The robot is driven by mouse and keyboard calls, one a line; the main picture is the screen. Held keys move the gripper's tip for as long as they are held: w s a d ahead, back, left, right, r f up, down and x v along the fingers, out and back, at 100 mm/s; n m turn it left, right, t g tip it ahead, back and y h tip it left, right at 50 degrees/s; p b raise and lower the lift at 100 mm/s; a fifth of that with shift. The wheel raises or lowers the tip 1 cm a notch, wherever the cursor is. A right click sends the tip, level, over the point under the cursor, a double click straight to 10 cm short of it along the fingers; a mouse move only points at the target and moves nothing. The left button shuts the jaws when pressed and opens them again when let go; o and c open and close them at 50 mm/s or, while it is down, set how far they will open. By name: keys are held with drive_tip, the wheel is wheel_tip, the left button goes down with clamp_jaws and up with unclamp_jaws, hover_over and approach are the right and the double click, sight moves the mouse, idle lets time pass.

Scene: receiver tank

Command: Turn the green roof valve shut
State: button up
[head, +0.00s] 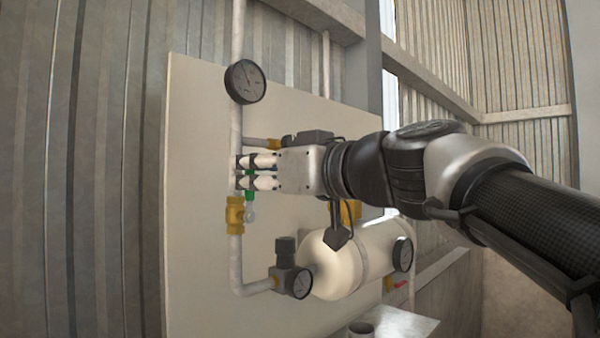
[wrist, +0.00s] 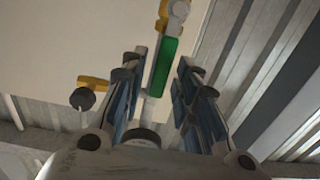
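The green valve handle (head: 250,195) stands upright beside a brass valve body (head: 235,213) on the vertical pipe at the left of the panel. Its upper part is partly hidden behind my gripper's fingers in the head view. My gripper (head: 243,172) reaches in from the right with its fingers at the handle. In the wrist view the green handle (wrist: 166,65) shows upright in the gap between the two fingers of my open gripper (wrist: 158,75), nearer the right finger. I see a gap on its left side; contact on the right cannot be told.
A round gauge (head: 246,82) sits on the pipe above my gripper. Below are a cream tank (head: 340,262) and a regulator with a gauge (head: 293,280). A yellow fitting (head: 272,143) lies behind the fingers. The pale panel (head: 190,240) is bare at the left.

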clamp_jaws()
idle(0.4)
drive_tip(key=shift+s+a+b, duration=0.1)
drive_tip(key=shift+b, duration=0.25)
drive_tip(key=s+a+f+n+b, duration=0.4)
drive_tip(key=f+n+b, duration=0.2)
drive_tip(key=n+b, duration=1.2)
drive_tip(key=shift+s+a+f+b, duration=0.15)
drive_tip(key=shift+s+f+b, duration=0.25)
drive_tip(key=shift+b, duration=0.1)
drive_tip(key=shift+o, duration=1.1)
unclamp_jaws()
